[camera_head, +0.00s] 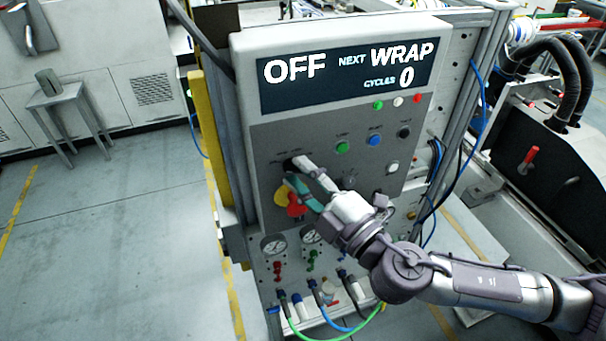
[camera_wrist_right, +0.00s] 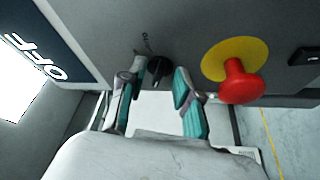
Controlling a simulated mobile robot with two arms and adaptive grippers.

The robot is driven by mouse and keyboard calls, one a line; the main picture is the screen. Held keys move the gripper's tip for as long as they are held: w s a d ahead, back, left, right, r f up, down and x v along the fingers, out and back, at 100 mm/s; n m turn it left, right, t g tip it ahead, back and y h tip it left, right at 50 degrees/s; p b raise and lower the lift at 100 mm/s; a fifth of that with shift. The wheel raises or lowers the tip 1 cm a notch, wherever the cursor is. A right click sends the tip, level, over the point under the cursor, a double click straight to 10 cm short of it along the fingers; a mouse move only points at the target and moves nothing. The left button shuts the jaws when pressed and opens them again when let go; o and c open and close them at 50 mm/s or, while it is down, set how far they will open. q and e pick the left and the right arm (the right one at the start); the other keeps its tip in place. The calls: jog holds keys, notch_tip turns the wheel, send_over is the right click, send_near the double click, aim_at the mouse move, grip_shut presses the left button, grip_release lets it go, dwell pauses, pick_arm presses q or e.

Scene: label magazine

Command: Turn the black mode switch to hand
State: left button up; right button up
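The black mode switch (camera_wrist_right: 158,68) is on the grey panel face, with small markings beside it. It also shows in the head view (camera_head: 290,164), partly hidden by my gripper. My right gripper (camera_wrist_right: 160,78) is open, its two fingers on either side of the switch. The left finger in the wrist view looks close to the knob; I cannot tell if it touches. In the head view my right gripper (camera_head: 296,174) is at the left part of the panel. The display (camera_head: 345,72) reads OFF, NEXT WRAP, CYCLES 0. My left gripper is not in view.
A red emergency button (camera_wrist_right: 242,82) on a yellow disc (camera_wrist_right: 230,56) is close beside the right finger. Green (camera_head: 342,147) and blue (camera_head: 375,140) buttons are to the right on the panel. Gauges (camera_head: 274,246) and hoses are below. Open floor lies left.

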grip_shut()
jog(key=shift+s+f+m+b, duration=0.1)
jog(key=shift+f+m+b, duration=0.25)
jog(key=shift+b, duration=0.45)
jog(key=m+t+b, duration=0.1)
jog(key=m+b, duration=0.2)
jog(key=m+t+h+b, duration=0.1)
jog(key=m+t+b, duration=0.1)
jog(key=m+b, duration=0.1)
jog(key=shift+a+f+b, duration=0.1)
jog(key=shift+b, duration=0.65)
jog(key=shift+a+r+m+t+h+b, duration=0.1)
jog(key=shift+m+t+h+b, duration=0.2)
jog(key=shift+m, duration=0.4)
jog(key=shift+d+r+m+t+h+b, duration=0.2)
jog(key=shift+m+b, duration=0.25)
jog(key=shift+m, duration=0.3)
jog(key=shift+a+f+m+t+h+b, duration=0.1)
jog(key=shift+a+m+t+h+b, duration=0.2)
jog(key=shift+m, duration=0.4)
jog(key=shift+d, duration=0.1)
jog(key=shift+r, duration=0.15)
